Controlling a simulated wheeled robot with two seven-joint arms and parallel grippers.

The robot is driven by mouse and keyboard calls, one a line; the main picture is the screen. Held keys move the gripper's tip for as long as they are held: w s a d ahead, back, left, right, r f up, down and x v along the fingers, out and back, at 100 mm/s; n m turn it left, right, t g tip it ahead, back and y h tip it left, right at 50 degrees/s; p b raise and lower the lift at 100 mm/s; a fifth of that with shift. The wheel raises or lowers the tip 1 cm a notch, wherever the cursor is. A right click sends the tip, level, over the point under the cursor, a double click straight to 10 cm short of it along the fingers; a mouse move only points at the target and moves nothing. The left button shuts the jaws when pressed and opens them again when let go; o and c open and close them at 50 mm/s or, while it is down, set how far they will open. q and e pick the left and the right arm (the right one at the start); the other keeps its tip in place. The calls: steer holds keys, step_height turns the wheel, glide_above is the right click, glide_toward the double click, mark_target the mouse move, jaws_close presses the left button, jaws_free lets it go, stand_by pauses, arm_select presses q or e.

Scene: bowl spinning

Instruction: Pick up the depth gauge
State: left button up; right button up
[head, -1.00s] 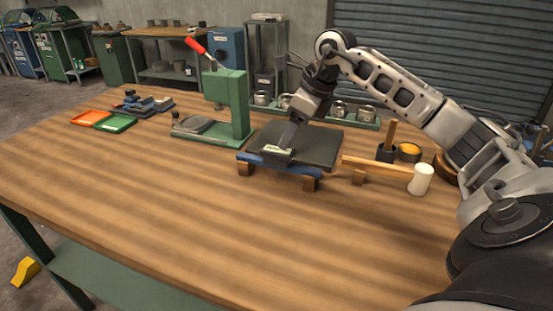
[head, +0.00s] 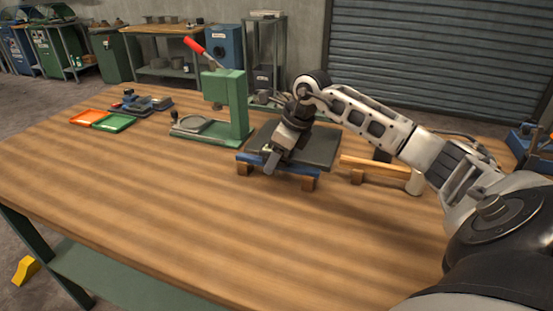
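My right gripper (head: 271,161) points down at the front left edge of a dark flat plate (head: 315,148). Its fingers show small and dark, and I cannot tell whether they are open or shut, or whether anything is between them. The plate rests on a blue bar (head: 296,171) with wooden blocks under it. I cannot make out the depth gauge for certain; the gripper and wrist cover part of the plate's front left. My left gripper is out of view.
A green press (head: 238,105) with a red handle stands just left of the plate. A white-headed mallet (head: 375,168) lies to the right, partly behind my arm. Orange (head: 86,117) and green (head: 113,123) trays sit far left. The front of the wooden table (head: 200,220) is clear.

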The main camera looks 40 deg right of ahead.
steer(key=c, duration=0.8)
steer(key=shift+r, duration=0.2)
